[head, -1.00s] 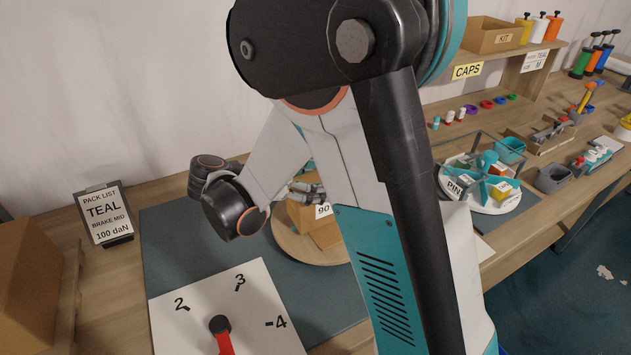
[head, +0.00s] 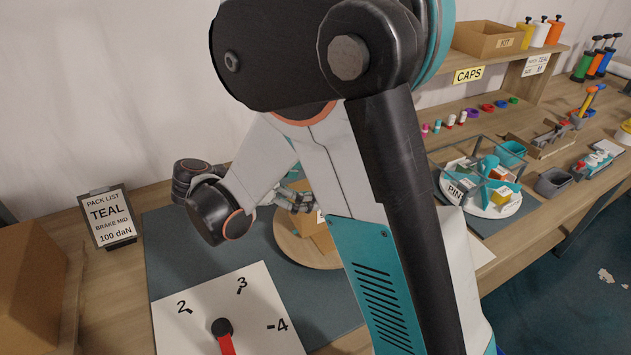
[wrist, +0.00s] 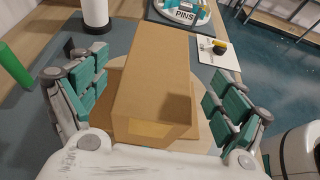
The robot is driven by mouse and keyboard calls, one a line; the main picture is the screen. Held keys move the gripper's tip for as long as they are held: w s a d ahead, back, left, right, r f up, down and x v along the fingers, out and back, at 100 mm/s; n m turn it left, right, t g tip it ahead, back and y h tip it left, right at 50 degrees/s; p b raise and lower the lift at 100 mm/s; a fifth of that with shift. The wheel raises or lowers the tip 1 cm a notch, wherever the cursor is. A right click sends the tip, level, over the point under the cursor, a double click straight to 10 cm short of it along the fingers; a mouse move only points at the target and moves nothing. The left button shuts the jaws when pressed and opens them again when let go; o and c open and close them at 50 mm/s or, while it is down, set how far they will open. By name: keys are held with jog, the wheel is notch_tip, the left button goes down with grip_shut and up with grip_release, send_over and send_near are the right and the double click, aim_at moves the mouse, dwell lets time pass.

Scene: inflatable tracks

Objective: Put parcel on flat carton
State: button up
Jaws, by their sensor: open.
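A brown cardboard box (wrist: 152,75) stands between the spread fingers of my gripper (wrist: 155,88) in the wrist view, with clear gaps on both sides. A lower brown cardboard surface (wrist: 203,130) shows at its right side; I cannot tell whether it is a separate flat carton. In the head view, brown cardboard (head: 321,238) stands on a round wooden board (head: 290,244), partly hidden behind my arm. My gripper (head: 294,198) is open just above and left of the cardboard there. I cannot tell parcel from carton in that view.
A dial panel (head: 226,312) with a red pointer lies in front on the grey mat (head: 185,240). A pack list sign (head: 110,216) stands at left near a large brown box (head: 30,285). A PINS turntable (head: 490,205) is at right, beyond my arm.

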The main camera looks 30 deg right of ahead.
jog(key=p+v, duration=0.3)
jog(key=v, duration=0.5)
jog(key=shift+a+r, duration=0.15)
jog(key=shift+a, duration=0.05)
